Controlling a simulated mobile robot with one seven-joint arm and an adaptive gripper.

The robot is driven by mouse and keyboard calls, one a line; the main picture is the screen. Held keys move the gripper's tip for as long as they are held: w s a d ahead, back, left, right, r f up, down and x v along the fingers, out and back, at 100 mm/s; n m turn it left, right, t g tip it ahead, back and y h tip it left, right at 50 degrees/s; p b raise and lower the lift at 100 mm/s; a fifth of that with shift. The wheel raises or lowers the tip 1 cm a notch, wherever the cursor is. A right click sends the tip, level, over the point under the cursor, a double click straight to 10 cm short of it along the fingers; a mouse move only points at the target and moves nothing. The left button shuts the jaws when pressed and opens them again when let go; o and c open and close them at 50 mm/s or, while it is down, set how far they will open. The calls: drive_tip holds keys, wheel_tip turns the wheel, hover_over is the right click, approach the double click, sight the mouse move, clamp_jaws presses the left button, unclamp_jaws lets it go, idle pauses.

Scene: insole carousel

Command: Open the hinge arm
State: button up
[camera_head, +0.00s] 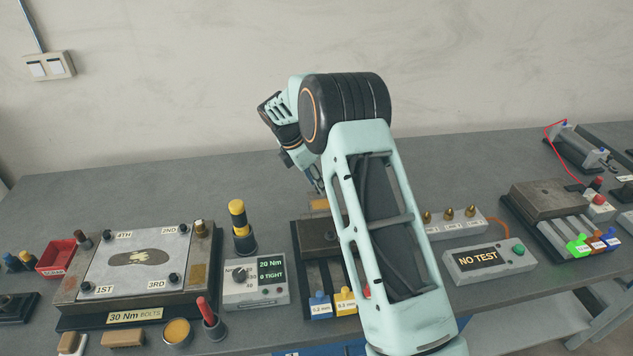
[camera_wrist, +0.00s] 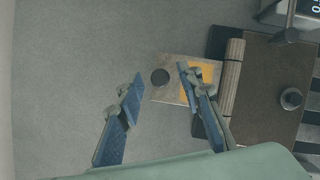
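In the wrist view a brown plate (camera_wrist: 265,85) with a small dark knob (camera_wrist: 291,98) lies at the right. A grey hinge barrel (camera_wrist: 232,75) runs along its left edge. Left of the barrel is a light flat plate with a yellow patch (camera_wrist: 208,72) and a round black knob (camera_wrist: 160,77). My gripper (camera_wrist: 159,73) is open, its fingertips appearing on either side of the black knob; contact is not clear. In the head view the brown plate (camera_head: 317,235) is partly hidden behind my arm, and my gripper (camera_head: 318,185) is mostly hidden too.
A torque readout box (camera_head: 255,282) and a yellow-black tool (camera_head: 239,222) stand left of the brown plate. A bolt plate station (camera_head: 140,262) is farther left. A NO TEST box (camera_head: 487,261) is at the right. Bare bench lies behind.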

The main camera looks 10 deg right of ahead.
drive_tip(key=shift+c, duration=0.4)
clamp_jaws()
